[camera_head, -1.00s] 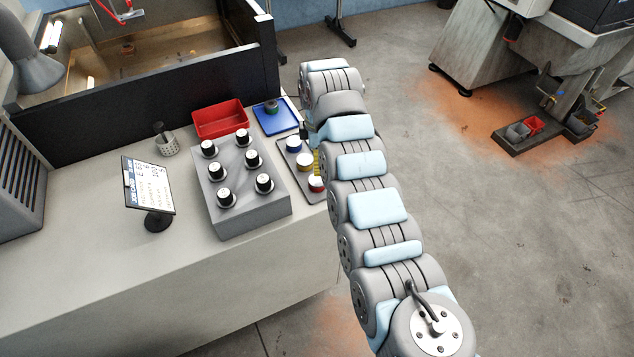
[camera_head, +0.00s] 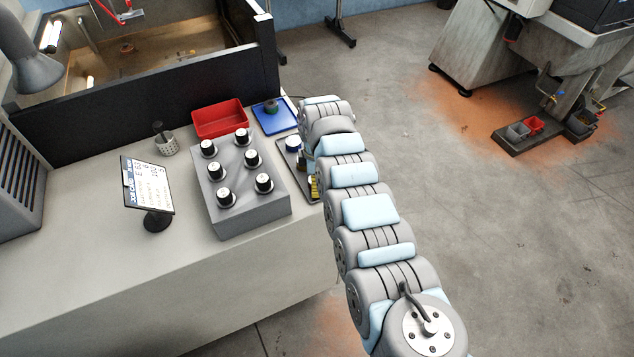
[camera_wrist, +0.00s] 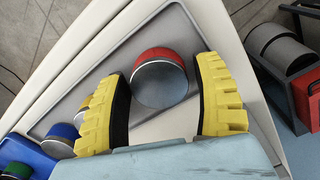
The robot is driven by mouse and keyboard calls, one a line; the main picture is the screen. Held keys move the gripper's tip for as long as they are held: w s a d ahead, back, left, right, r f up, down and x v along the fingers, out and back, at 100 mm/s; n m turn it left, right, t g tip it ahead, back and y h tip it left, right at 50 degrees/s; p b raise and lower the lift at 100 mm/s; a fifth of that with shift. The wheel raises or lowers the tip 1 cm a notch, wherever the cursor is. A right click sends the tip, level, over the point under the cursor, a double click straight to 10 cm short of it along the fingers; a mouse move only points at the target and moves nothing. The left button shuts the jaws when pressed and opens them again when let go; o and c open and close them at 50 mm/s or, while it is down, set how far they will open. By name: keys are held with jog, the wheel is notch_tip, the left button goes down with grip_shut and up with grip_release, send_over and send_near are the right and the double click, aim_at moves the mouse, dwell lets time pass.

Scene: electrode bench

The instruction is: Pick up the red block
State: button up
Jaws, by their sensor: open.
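The red block (camera_wrist: 160,80) is a short round piece with a red band and a grey metallic face. It sits on the grey tray (camera_wrist: 185,30) in the wrist view, between the two yellow-padded fingers of my gripper (camera_wrist: 163,68). The fingers are apart, with a gap visible toward the right finger; the left finger is very near the block, and I cannot tell if it touches. In the head view my gripper (camera_head: 313,182) is at the tray on the bench's right edge, and my arm hides the red block.
A blue piece (camera_wrist: 62,132) and a yellow piece (camera_wrist: 82,112) share the tray, left of my fingers. A blue tray (camera_head: 274,117) holds a green piece. A red bin (camera_head: 220,118) and a grey block with several black-and-white cylinders (camera_head: 240,185) stand left of the tray.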

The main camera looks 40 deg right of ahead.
jog(key=c, duration=1.1)
notch_tip(320, 180, up, 4)
jog(key=shift+s+f, duration=0.1)
jog(key=shift+f, duration=0.15)
jog(key=shift+s+a+r+p, duration=0.2)
jog(key=shift+s+a+r, duration=0.2)
jog(key=shift+r, duration=0.25)
jog(key=shift+s+a+r+p, duration=0.15)
jog(key=shift+s+a+r, duration=0.15)
jog(key=shift+s+r, duration=0.25)
jog(key=s+a+r+p, duration=0.2)
jog(key=r, duration=0.1)
jog(key=s+a+r+p, duration=0.1)
jog(key=s+r+p, duration=0.1)
jog(key=shift+r, duration=0.1)
